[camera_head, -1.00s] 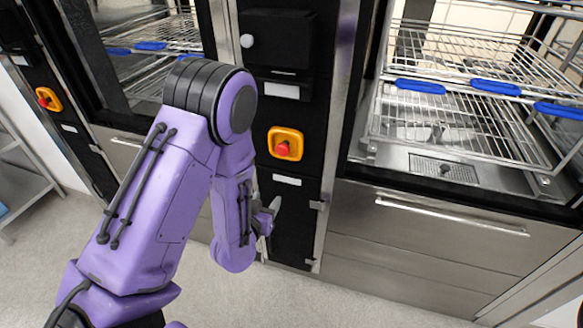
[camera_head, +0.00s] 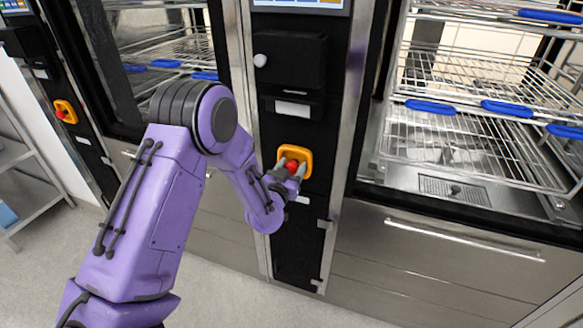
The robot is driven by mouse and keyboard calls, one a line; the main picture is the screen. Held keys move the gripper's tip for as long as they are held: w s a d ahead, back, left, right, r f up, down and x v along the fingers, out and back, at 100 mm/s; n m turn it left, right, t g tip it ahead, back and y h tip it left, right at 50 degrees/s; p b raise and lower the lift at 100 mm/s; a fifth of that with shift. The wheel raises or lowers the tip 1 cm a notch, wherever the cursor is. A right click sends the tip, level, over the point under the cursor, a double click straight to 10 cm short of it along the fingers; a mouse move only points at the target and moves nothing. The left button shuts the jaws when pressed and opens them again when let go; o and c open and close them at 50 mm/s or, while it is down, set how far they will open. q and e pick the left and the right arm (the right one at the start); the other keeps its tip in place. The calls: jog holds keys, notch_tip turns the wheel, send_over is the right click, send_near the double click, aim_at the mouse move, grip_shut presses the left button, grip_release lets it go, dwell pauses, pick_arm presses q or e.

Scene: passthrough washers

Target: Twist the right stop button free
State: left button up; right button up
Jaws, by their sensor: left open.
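The right stop button (camera_head: 292,164) is a red knob on a yellow square plate (camera_head: 304,154), set in the black column between the two washers. My left gripper (camera_head: 291,166) is at the button, its grey fingers open and on either side of the red knob. Whether the fingers touch the knob cannot be told. The gripper hides the lower part of the yellow plate. Another red stop button (camera_head: 60,114) on a yellow plate is on the column at the far left. My right gripper is not in view.
The right washer (camera_head: 480,110) stands open with wire racks and blue handles. A drawer handle (camera_head: 465,240) sticks out below it. A black box with a white knob (camera_head: 290,60) is above the button. A metal shelf (camera_head: 30,185) stands at the left; the floor in front is clear.

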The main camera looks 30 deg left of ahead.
pick_arm(q)
jog(key=c, duration=0.8)
jog(key=m, duration=0.2)
jog(key=shift+m+b, duration=0.9)
jog(key=shift+m, duration=1.3)
